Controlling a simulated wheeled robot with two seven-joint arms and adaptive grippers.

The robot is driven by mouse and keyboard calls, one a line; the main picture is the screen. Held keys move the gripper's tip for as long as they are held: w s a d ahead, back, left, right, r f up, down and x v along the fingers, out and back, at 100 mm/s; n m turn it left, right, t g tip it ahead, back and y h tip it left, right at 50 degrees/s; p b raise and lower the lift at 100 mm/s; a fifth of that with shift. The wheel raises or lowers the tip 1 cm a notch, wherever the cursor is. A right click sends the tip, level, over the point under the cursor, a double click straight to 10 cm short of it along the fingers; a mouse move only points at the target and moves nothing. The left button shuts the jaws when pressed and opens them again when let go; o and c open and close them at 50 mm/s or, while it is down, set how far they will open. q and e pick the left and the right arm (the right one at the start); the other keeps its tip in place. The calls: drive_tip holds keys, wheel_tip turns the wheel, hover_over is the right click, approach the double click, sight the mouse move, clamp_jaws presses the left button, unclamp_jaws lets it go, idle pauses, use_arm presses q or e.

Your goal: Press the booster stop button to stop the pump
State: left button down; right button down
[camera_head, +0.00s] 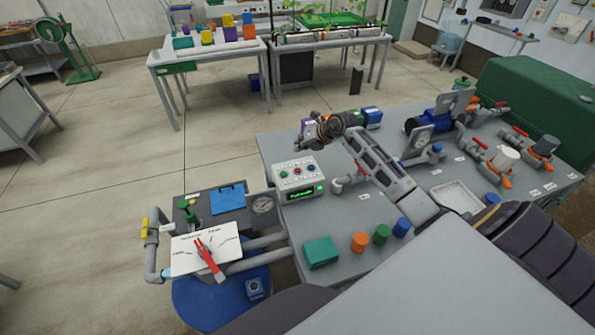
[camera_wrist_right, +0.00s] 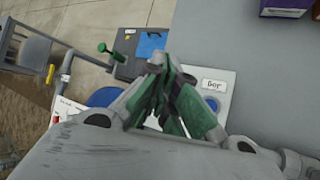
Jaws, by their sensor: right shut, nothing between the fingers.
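The booster control box (camera_head: 296,173) is a pale box with a row of small coloured buttons on its sloped top and a lit green display (camera_head: 305,193) on its front. Its button labels are too small to read in the head view. My right gripper (camera_head: 303,139) is above and behind the box, apart from it as far as I can tell. In the right wrist view its green-padded fingers (camera_wrist_right: 174,108) are shut together and empty. They partly cover the pale panel (camera_wrist_right: 226,88), where a label and a blue button (camera_wrist_right: 211,103) show beside them. My left gripper is out of view.
A dial board with a red lever (camera_head: 208,259) stands at the front left. A teal block (camera_head: 320,251) and an orange cylinder (camera_head: 359,242) sit on the grey bench in front. Purple and blue boxes (camera_head: 371,117) lie behind my right wrist. Pipes and valves fill the right.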

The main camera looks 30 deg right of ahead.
drive_tip(key=f+b, duration=0.1)
drive_tip(key=f, duration=0.1)
drive_tip(key=b, duration=0.3)
hover_over(299, 168)
drive_tip(key=shift+s+f, duration=0.1)
drive_tip(key=shift+f, duration=1.85)
drive_tip(key=shift+f+b, duration=0.85)
drive_tip(key=shift+f, duration=0.4)
drive_tip(key=shift+f+b, duration=0.3)
drive_tip(key=shift+f, duration=0.55)
drive_tip(key=shift+r, duration=0.15)
idle(0.4)
drive_tip(key=shift+r+p, duration=0.7)
drive_tip(key=shift+p, duration=0.05)
drive_tip(key=shift+r+p, duration=1.95)
drive_tip(key=shift+r, duration=0.6)
